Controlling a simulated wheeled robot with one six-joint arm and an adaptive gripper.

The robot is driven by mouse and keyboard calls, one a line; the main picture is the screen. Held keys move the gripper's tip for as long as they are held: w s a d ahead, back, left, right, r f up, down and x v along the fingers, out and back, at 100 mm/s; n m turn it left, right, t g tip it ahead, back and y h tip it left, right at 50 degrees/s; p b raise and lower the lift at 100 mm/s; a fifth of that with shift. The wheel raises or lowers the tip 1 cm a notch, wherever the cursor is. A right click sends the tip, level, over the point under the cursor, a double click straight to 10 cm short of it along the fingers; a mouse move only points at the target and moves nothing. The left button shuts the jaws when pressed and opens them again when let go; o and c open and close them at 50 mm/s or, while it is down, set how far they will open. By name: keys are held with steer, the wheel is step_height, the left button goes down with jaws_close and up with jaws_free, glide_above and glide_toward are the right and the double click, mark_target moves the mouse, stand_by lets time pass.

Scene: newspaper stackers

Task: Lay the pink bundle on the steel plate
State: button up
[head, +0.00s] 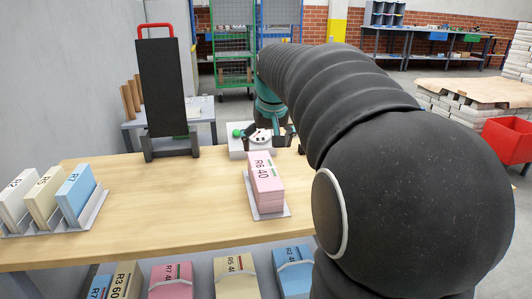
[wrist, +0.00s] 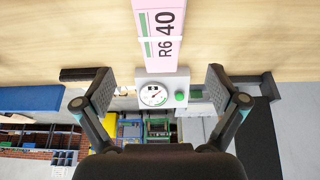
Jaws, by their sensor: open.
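The pink bundle (head: 266,172), labelled R6 40, lies on the steel plate (head: 284,212) in the middle of the wooden table. A rim of the plate shows at its front and right side. In the wrist view, the pink bundle (wrist: 160,25) is at the top centre, beyond my fingertips. My gripper (head: 270,140) is open and empty, behind the bundle in the head view and apart from it. Its two fingers are spread wide in the wrist view (wrist: 158,82).
A white box with a dial and green button (wrist: 155,95) stands behind the bundle. A rack of bundles (head: 88,212) is at left, a black upright stand (head: 162,90) at the back. More bundles, including a pink one (head: 170,282), sit below. The table between is clear.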

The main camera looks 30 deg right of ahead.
steer(key=s+a+f+n, duration=0.1)
steer(key=s+a+f, duration=0.2)
steer(key=s+a, duration=0.2)
steer(key=s+a+f+n, duration=0.1)
steer(key=s+a+f, duration=0.3)
steer(key=s, duration=0.7)
steer(key=s+a+f+n+t+y, duration=0.1)
steer(key=s+a+f, duration=0.3)
steer(key=s+a, duration=0.2)
steer(key=shift+s+a+f, duration=0.15)
steer(key=shift+s, duration=0.8)
